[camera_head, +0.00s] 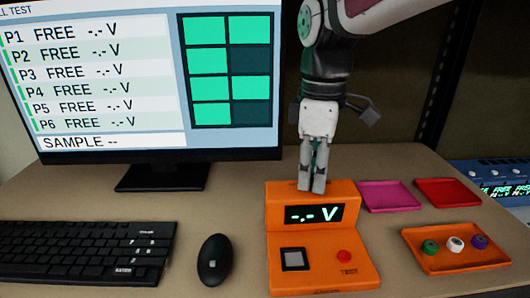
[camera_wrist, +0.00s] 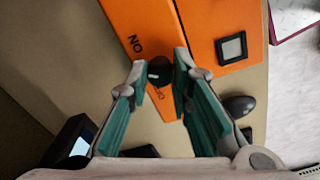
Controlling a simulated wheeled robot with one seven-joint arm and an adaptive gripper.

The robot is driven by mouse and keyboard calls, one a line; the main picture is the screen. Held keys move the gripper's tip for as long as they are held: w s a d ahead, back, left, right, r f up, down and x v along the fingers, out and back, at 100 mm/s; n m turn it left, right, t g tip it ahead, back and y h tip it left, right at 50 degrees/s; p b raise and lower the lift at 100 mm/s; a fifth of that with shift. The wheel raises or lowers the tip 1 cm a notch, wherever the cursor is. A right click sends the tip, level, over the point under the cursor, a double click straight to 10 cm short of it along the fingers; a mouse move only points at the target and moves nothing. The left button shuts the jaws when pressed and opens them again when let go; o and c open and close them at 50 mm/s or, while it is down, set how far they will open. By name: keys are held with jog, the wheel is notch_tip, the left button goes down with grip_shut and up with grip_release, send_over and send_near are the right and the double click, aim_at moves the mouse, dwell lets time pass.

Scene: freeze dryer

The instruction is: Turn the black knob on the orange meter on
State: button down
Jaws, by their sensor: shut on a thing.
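The orange meter (camera_head: 318,262) stands on the table, its display reading "-.- V". Its front has a grey square socket (camera_head: 295,259) and a red button (camera_head: 344,255). In the wrist view, the black knob (camera_wrist: 159,71) sits on the meter's orange top (camera_wrist: 146,18), between an "ON" label and a partly hidden "OFF" label. The knob's pointing direction is unclear. My gripper (camera_head: 312,184) points down at the meter's top from above. In the wrist view its fingertips (camera_wrist: 163,76) are shut on the knob. In the head view the fingers hide the knob.
A pink tray (camera_head: 391,207) and a red tray (camera_head: 447,203) lie right of the meter. An orange tray (camera_head: 475,268) holds green, white and purple round pieces. A mouse (camera_head: 214,259), keyboard (camera_head: 84,250) and monitor (camera_head: 160,155) are left. A blue device (camera_head: 490,172) sits far right.

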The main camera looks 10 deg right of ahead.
jog(key=c, duration=1.4)
grip_release()
